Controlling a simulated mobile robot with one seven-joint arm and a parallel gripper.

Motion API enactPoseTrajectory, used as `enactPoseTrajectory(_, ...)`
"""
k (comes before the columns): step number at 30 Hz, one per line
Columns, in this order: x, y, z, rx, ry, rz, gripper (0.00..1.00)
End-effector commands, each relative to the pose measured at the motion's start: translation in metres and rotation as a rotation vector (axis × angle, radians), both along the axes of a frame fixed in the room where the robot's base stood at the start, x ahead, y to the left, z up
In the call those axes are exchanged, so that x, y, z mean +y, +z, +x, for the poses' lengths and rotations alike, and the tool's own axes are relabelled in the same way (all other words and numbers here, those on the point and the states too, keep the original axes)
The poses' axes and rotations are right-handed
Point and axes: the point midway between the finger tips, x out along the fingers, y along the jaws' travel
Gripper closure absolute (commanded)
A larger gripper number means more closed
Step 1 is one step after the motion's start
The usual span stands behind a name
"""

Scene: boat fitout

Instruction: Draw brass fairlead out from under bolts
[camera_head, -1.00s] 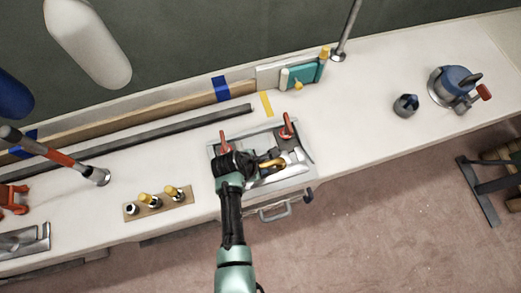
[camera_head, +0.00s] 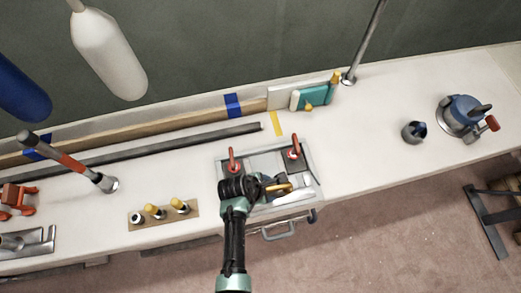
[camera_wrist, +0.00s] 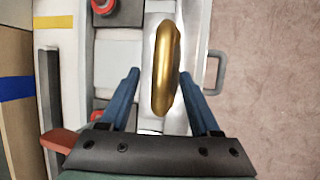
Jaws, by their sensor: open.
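The brass fairlead (camera_wrist: 167,70) is a rounded gold piece seen in the wrist view, standing lengthwise between my finger tips. It also shows in the head view as a small golden shape (camera_head: 278,188) near the front of a metal tray. My gripper (camera_wrist: 158,62) has two blue fingers, spread open either side of the fairlead. A gap shows at the left finger; contact at the right finger cannot be told. The bolts cannot be clearly made out. In the head view my wrist hides part of the tray (camera_head: 310,178).
Two red-handled fittings (camera_head: 294,152) stand at the back of the tray. A pegged wooden block (camera_head: 165,214) lies to the left. A grey bar (camera_head: 160,140) runs behind. A metal handle (camera_wrist: 215,72) juts from the tray's front.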

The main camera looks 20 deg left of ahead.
Motion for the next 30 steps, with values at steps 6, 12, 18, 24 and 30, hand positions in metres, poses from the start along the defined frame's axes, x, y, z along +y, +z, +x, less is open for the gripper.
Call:
enactPoseTrajectory(6, 0.008, 0.033, -0.013, -0.003, 0.002, 0.003, 0.37)
enactPoseTrajectory(12, 0.016, 0.067, -0.026, -0.002, 0.001, 0.002, 0.37)
enactPoseTrajectory(18, 0.022, 0.094, -0.037, -0.002, 0.001, 0.001, 0.37)
enactPoseTrajectory(24, 0.025, 0.107, -0.043, -0.001, 0.0, 0.0, 0.37)
enactPoseTrajectory(30, 0.026, 0.109, -0.043, -0.001, 0.0, -0.001, 0.37)
